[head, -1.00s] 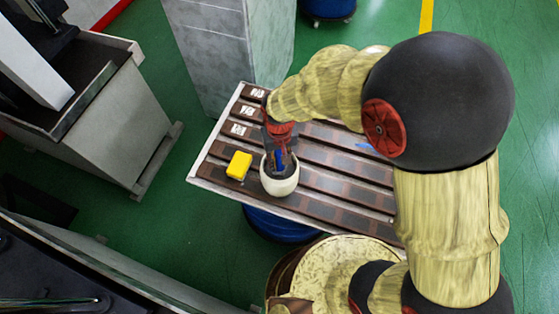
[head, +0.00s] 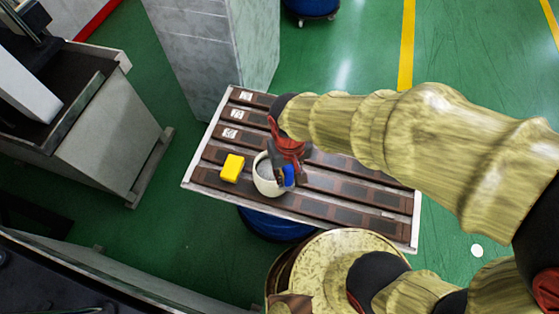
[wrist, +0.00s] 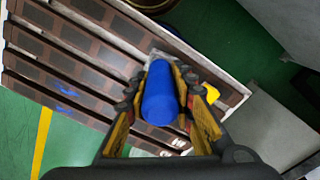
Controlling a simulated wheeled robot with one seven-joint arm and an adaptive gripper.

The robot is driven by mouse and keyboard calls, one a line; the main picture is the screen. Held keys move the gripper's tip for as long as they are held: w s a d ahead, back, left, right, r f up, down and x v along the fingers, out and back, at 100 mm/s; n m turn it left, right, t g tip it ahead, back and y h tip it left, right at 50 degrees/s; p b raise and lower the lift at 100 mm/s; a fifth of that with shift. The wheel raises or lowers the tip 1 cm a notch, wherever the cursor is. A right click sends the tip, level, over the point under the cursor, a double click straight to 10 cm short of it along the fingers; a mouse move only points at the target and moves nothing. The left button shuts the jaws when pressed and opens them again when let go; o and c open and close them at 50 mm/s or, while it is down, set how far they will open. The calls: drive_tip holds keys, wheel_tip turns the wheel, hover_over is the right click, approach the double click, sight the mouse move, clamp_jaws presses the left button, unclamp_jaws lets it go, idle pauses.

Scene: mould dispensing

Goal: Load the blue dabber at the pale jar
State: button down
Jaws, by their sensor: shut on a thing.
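My gripper (head: 288,168) is shut on the blue dabber (head: 289,176), whose thick blue body lies between the two fingers in the wrist view (wrist: 160,95). The pale jar (head: 262,184) is a round, open pot on the slatted table. In the head view the dabber and fingers overlap the jar's right rim and part of its opening. I cannot tell whether the dabber touches the jar or is above it. The dabber's far end is hidden. In the wrist view the dabber and fingers cover most of where the jar stands.
A yellow block (head: 232,168) lies just left of the jar. The slatted table (head: 350,206) has a pale raised edge and small white labels at its far left. A grey pillar (head: 215,60) stands behind it. The table's right half looks clear.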

sight(292, 189)
drive_tip(key=shift+s+d+f+b, duration=0.4)
drive_tip(key=shift+s+f+b, duration=0.2)
drive_tip(key=shift+s+d+f+b, duration=0.35)
drive_tip(key=shift+s+f+b, duration=0.2)
drive_tip(key=shift+s+b, duration=0.05)
drive_tip(key=w, duration=0.1)
drive_tip(key=w+a+f+b, duration=0.2)
drive_tip(key=w, duration=0.1)
drive_tip(key=shift+a+f, duration=0.1)
drive_tip(key=shift+f, duration=0.15)
drive_tip(key=w+a+b, duration=0.2)
drive_tip(key=w+a, duration=0.2)
drive_tip(key=w, duration=0.3)
drive_tip(key=f+b, duration=0.4)
drive_tip(key=f, duration=0.1)
drive_tip(key=shift+w+a+f+b, duration=0.1)
drive_tip(key=shift+w+f+b, duration=0.1)
drive_tip(key=shift+f+b, duration=0.15)
drive_tip(key=shift+f, duration=0.5)
idle(1.4)
